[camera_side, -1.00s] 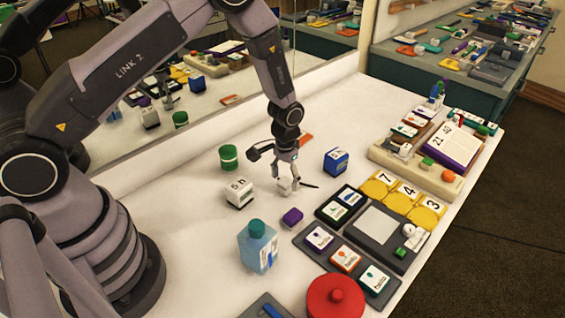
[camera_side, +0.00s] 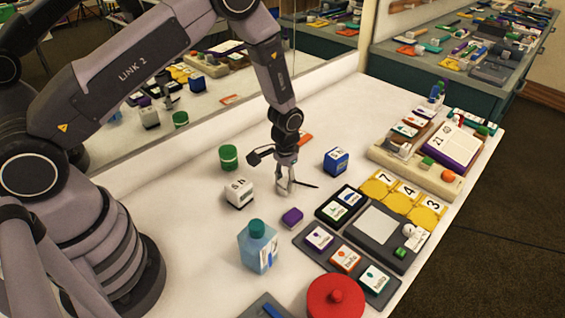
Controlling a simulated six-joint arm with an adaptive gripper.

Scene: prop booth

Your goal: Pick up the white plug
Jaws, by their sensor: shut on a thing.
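The white plug (camera_side: 284,184) is a small pale piece near the middle of the white table, mostly hidden by the fingers. My gripper (camera_side: 284,189) points down and is shut on the plug, with its fingers around it close to the table top. I cannot tell whether the plug is clear of the surface.
A thin black item (camera_side: 307,185) lies just right of my gripper. A white block (camera_side: 239,193), green cylinder (camera_side: 228,157), blue block (camera_side: 336,160), purple block (camera_side: 292,217) and blue bottle (camera_side: 257,247) stand around it.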

